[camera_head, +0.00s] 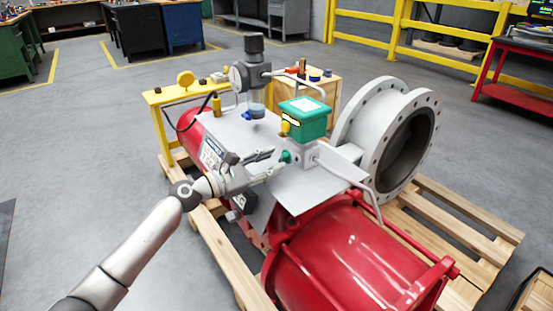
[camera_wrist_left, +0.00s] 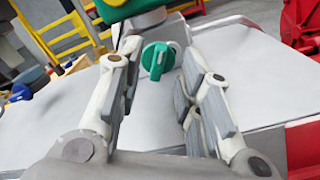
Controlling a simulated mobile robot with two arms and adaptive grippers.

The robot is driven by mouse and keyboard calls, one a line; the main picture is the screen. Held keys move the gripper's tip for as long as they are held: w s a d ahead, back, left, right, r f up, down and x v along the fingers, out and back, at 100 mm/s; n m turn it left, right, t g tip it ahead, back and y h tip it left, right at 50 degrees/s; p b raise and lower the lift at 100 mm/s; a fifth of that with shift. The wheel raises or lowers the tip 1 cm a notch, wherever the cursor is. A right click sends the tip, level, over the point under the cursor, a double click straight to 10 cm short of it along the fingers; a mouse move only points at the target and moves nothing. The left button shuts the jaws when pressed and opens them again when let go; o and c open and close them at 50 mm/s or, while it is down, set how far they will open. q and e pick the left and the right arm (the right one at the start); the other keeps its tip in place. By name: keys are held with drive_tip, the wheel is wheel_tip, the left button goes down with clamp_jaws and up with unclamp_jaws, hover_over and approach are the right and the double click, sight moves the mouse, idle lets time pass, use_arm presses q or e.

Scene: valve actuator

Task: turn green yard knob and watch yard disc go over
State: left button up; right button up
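The green knob (camera_head: 286,156) is on the front of a grey block under the green box (camera_head: 304,119), which has a white label on top. In the left wrist view the green knob (camera_wrist_left: 158,60) shows between and beyond the fingers. My left gripper (camera_head: 277,163) is open in front of the knob. In the left wrist view the left gripper (camera_wrist_left: 158,75) has its fingers spread either side, with a gap to the knob. Whether a disc is part of the green box cannot be told. My right gripper is not in view.
A grey plate (camera_head: 318,191) lies under the block, above the red cylinder (camera_head: 340,255). A large grey flanged valve body (camera_head: 370,115) stands behind right. A filter regulator with a gauge (camera_head: 238,78) stands behind left. A wooden pallet (camera_head: 445,225) lies beneath.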

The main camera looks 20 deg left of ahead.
sight(284, 158)
use_arm(q)
drive_tip(key=shift+x, duration=1.3)
clamp_jaws()
